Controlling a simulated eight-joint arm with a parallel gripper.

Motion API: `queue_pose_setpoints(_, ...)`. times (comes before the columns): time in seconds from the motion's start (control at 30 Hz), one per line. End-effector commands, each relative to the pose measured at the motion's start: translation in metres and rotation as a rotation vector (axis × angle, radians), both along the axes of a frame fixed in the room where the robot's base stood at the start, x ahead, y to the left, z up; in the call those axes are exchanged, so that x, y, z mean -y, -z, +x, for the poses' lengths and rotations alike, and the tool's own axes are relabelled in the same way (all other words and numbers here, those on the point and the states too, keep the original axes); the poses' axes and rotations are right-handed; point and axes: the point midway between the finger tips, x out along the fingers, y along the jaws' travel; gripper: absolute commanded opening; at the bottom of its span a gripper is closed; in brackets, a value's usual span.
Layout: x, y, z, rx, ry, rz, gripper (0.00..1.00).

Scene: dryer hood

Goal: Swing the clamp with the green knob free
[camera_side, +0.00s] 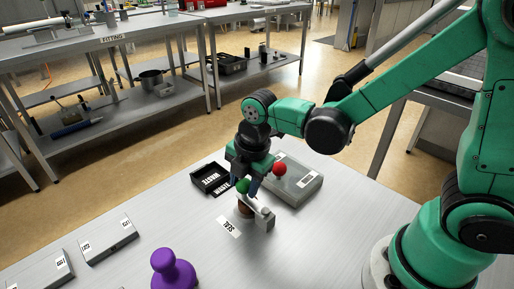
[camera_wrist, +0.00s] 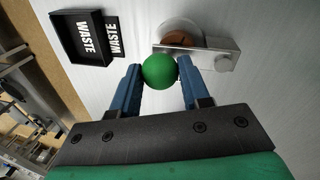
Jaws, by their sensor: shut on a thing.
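The green knob (camera_wrist: 160,70) sits between the two blue fingers of my gripper (camera_wrist: 158,82) in the wrist view, and the fingers are shut on it. The knob (camera_side: 242,186) also shows in the side view under my gripper (camera_side: 249,185). The clamp's metal arm (camera_wrist: 205,50) runs from near the knob to a block at the right in the wrist view. Under the arm is a brown round piece (camera_wrist: 184,38) on a pale round base. In the side view the clamp's block (camera_side: 265,219) stands beside the SEAL label. The knob's stem is hidden.
A black WASTE tray (camera_side: 210,179) lies just behind the clamp, left of my gripper. A grey box with a red knob (camera_side: 280,168) stands to its right. A purple knobbed piece (camera_side: 173,270) and flat labelled boxes (camera_side: 108,240) are at front left.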

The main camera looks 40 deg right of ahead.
Motion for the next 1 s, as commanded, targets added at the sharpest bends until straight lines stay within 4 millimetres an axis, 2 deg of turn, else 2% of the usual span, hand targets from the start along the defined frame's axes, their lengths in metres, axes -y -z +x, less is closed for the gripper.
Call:
queue_pose_setpoints(0.63, -0.002, 0.0, 0.0, 0.0, -0.026, 0.0, 0.0)
queue_pose_setpoints(1.0, -0.014, 0.0, -0.002, 0.0, -0.252, 0.001, 0.0)
